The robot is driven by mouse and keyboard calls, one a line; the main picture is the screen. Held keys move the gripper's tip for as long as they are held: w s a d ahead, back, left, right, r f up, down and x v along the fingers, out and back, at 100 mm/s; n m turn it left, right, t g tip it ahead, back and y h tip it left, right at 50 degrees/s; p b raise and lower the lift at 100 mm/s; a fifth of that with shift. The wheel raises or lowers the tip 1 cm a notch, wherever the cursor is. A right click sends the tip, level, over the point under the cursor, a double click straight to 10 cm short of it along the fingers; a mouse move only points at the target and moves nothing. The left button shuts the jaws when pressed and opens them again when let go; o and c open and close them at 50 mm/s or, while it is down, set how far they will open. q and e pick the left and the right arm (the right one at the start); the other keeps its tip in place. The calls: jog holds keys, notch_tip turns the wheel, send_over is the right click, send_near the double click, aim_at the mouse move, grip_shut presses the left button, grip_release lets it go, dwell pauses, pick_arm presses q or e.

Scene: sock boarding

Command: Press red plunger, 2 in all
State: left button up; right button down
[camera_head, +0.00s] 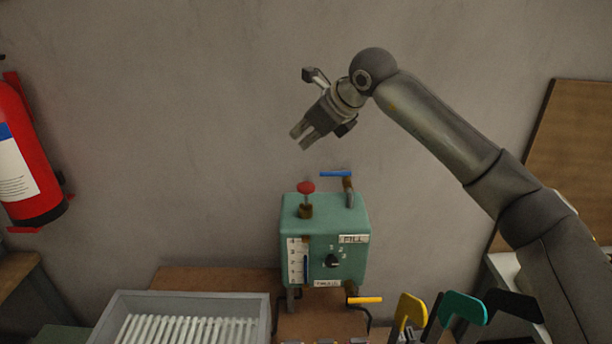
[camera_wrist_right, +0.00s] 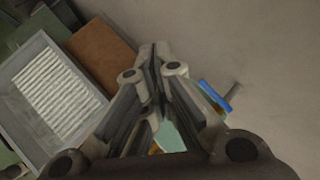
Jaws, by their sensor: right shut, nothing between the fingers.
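The red plunger (camera_head: 306,187) stands upright on top of the green box (camera_head: 323,225), at its left side, in the head view. Its red cap sits on a short stem above a brown collar. My right gripper (camera_head: 302,138) is shut and empty. It points down and left, above the plunger and apart from it. In the right wrist view the shut fingers (camera_wrist_right: 153,55) hide most of the green box (camera_wrist_right: 172,136), and the plunger does not show there. My left gripper is not in view.
A blue-handled valve (camera_head: 336,174) stands on the box beside the plunger; a yellow lever (camera_head: 365,300) is below. A grey tray (camera_head: 120,306) of white rods is at left. Yellow, teal and black upright shapes (camera_head: 463,307) stand at right. A fire extinguisher (camera_head: 22,160) hangs at far left.

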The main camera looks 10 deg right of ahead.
aim_at(301, 185)
jog(key=shift+s+a+r+n+p, duration=0.1)
jog(key=shift+r+n+p, duration=0.15)
jog(key=shift+n, duration=0.7)
jog(key=shift+s+a+r+n+p, duration=0.15)
jog(key=shift+n+p, duration=0.25)
jog(key=shift+n, duration=0.5)
jog(key=shift+w+r+n+p, duration=0.1)
jog(key=shift+r+n+p, duration=0.15)
jog(key=shift+n, duration=0.7)
jog(key=shift+f, duration=0.15)
jog(key=shift+f+b, duration=2.85)
jog(key=shift+f, duration=1.5)
jog(key=shift+f+b, duration=0.4)
jog(key=shift+b, duration=0.05)
jog(key=shift+s+f+b, duration=0.1)
jog(key=shift+f+b, duration=1.35)
jog(key=shift+f, duration=0.25)
